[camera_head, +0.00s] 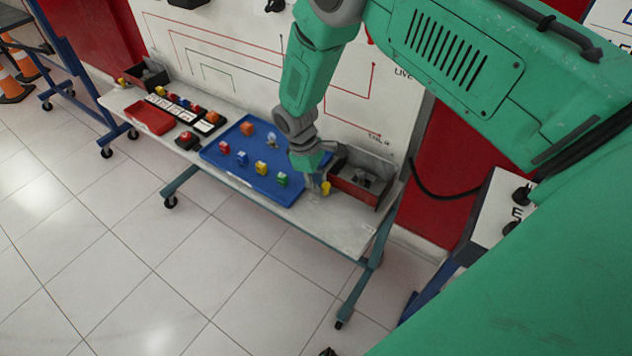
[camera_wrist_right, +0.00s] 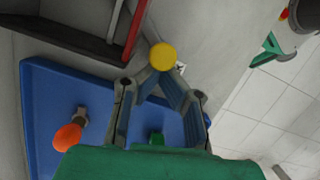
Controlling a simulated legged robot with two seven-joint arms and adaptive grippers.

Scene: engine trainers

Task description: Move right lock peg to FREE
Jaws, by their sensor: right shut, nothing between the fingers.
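A yellow-capped peg (camera_head: 326,188) stands at the right end of the table, beside the blue board; I take it as the right lock peg. In the right wrist view its round yellow top (camera_wrist_right: 162,57) sits just beyond my fingertips. My right gripper (camera_head: 315,186) points down beside the peg, close to it. In the right wrist view the fingers (camera_wrist_right: 155,76) come together and hold nothing; I cannot tell if they touch the peg. No FREE marking is readable; a small mark by the peg is too small to read. My left gripper is not in view.
The blue board (camera_head: 217,152) carries several coloured knobs. An open dark bin (camera_head: 357,190) stands right of the peg, near the gripper. A red tray (camera_head: 151,117) and labelled blocks lie further left. The wall panel stands behind the table; its front right surface is bare.

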